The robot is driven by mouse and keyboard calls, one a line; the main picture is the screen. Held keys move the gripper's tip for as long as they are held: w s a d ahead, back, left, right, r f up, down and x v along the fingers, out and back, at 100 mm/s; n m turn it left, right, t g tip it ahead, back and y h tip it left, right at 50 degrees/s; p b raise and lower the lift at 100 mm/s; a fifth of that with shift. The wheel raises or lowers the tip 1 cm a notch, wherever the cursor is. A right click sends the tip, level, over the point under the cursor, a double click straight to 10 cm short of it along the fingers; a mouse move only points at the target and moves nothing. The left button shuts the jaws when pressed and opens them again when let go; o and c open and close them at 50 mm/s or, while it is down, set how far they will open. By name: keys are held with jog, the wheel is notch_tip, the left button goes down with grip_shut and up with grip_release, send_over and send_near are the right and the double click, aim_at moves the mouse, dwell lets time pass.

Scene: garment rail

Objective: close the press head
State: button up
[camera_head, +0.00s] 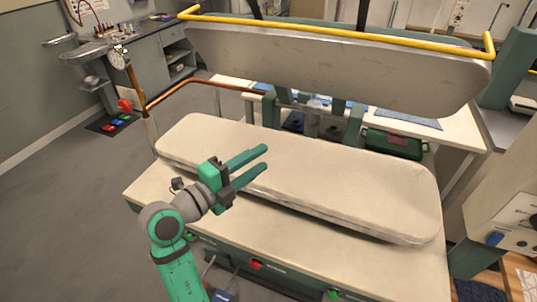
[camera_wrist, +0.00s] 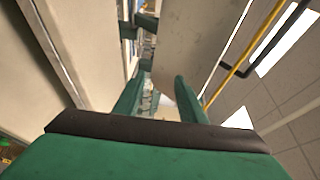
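The press head (camera_head: 330,65) is a long grey padded plate, raised and tilted open above the press. A yellow bar handle (camera_head: 340,30) runs along its upper front edge. The pale padded lower buck (camera_head: 300,175) lies flat below it, with a wide gap between. My gripper (camera_head: 262,164) is over the left front part of the buck, open and empty, its two green fingers apart. It is well below the handle and touches nothing that I can see. In the wrist view the fingers (camera_wrist: 160,95) point between the buck and the head (camera_wrist: 195,45), with the handle (camera_wrist: 243,58) at the right.
The press table (camera_head: 160,200) has red and green buttons on its front. A copper pipe (camera_head: 185,85) bends at the left of the press. A green box (camera_head: 395,142) sits on the white table behind. A control panel (camera_head: 515,220) stands at the right.

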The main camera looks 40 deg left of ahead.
jog(key=shift+w+d, duration=0.25)
jog(key=shift+w, duration=0.75)
jog(key=shift+w+d, duration=0.2)
jog(key=shift+w, duration=0.75)
jog(key=shift+c, duration=0.6)
jog(key=shift+f, duration=0.1)
grip_shut()
jog(key=c, duration=0.8)
grip_release()
jog(key=o, duration=0.9)
jog(key=shift+s, duration=0.15)
jog(key=s, duration=0.3)
jog(key=s+a, duration=0.1)
jog(key=s, duration=0.6)
jog(key=shift+s+a+r, duration=0.2)
jog(key=shift+s+a, duration=0.05)
jog(key=shift+a, duration=0.1)
